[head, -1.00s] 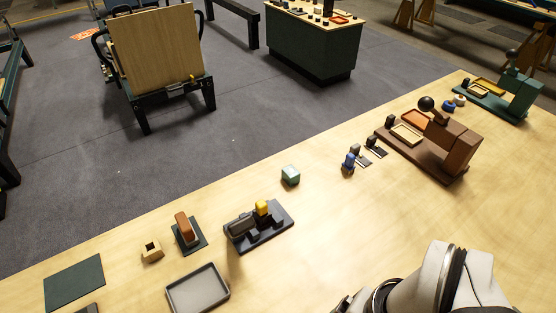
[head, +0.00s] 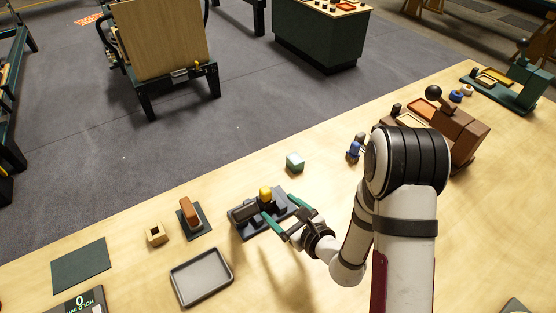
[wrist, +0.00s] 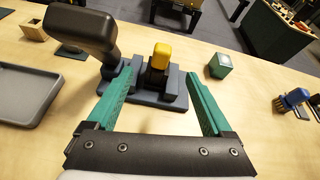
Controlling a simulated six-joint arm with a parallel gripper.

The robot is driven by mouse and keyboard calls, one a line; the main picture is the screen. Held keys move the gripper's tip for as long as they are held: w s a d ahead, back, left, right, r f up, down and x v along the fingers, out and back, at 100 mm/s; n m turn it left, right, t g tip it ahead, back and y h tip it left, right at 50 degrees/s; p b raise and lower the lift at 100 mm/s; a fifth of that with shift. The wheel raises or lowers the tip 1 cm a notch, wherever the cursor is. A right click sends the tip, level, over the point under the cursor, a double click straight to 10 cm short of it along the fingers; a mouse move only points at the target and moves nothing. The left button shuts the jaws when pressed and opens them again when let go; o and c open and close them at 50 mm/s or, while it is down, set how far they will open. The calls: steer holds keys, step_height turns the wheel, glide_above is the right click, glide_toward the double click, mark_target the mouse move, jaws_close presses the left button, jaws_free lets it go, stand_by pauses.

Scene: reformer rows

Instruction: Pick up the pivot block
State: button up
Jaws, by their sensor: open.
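No piece is labelled as the pivot block, and I cannot tell for sure which one it is. A yellow-topped block (head: 265,193) stands in a dark grey fixture (head: 248,232) with a thick dark lever (wrist: 82,35). My gripper (head: 281,209) is open and empty at the near side of this fixture. In the wrist view its green fingers (wrist: 159,76) frame the yellow-topped block (wrist: 160,58), apart from it. A pale green cube (head: 295,163) sits beyond the fixture, and a tan block with a square hole (head: 157,235) sits to the left.
A grey tray (head: 201,296) lies left of my gripper. A brown block on a dark pad (head: 190,214) and a dark green mat (head: 80,266) lie farther left. Blue pieces (head: 354,150) and a brown fixture (head: 465,135) are to the right. The table front is mostly clear.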

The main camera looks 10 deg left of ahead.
mark_target(269, 201)
steer(key=shift+w+a+f+m, duration=0.15)
steer(key=shift+a+f+m, duration=0.05)
steer(key=shift+f+m, duration=0.3)
steer(key=shift+w+a+f+m, duration=0.2)
steer(key=shift+f+m, duration=0.2)
steer(key=shift+f, duration=0.15)
steer(key=x, duration=0.6)
steer(key=shift+w+a, duration=0.1)
jaws_close()
